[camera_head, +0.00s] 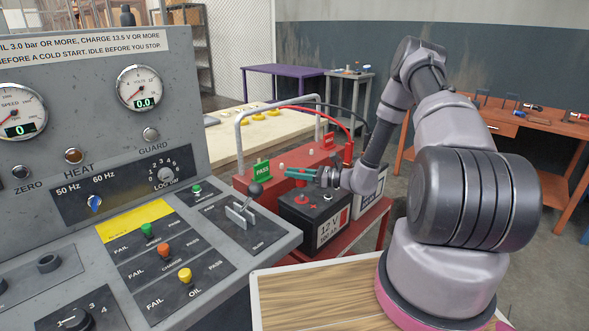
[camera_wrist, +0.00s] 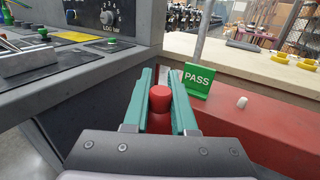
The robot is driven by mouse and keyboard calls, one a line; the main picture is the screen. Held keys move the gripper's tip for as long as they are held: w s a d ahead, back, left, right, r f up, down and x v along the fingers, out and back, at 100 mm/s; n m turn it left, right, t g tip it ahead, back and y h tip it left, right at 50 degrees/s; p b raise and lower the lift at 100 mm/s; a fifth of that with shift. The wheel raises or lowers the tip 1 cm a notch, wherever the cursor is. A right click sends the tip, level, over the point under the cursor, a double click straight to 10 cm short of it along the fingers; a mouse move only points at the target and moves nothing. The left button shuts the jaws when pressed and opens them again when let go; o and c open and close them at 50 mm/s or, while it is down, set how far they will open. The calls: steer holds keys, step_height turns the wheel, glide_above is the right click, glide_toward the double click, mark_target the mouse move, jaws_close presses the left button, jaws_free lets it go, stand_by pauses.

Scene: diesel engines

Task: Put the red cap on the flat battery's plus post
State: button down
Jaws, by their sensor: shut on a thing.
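My gripper (camera_head: 302,173) has teal fingers and is shut on the red cap (camera_wrist: 160,98), which sits between the fingertips in the wrist view. In the head view my gripper is above the near black battery (camera_head: 312,222), which is marked 12 V. Red markings (camera_head: 302,200) show on the battery's top, and a small post (camera_head: 327,197) stands to their right. I cannot tell the plus post clearly from the red markings. In the wrist view the fingers and the gripper body hide the battery.
A second battery (camera_head: 373,190) stands behind, with red and black cables near it. A red box (camera_wrist: 265,130) carries a green PASS sign (camera_wrist: 197,80) and a small white knob (camera_wrist: 242,102). The grey control console (camera_head: 225,250) with its lever is close on the left. A red cart (camera_head: 345,248) bears the batteries.

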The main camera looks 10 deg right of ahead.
steer(key=shift+f, duration=2.9)
steer(key=c, duration=0.6)
jaws_free()
steer(key=shift+c, duration=0.2)
steer(key=v, duration=1)
steer(key=shift+s+d, duration=0.2)
steer(key=shift+d, duration=0.15)
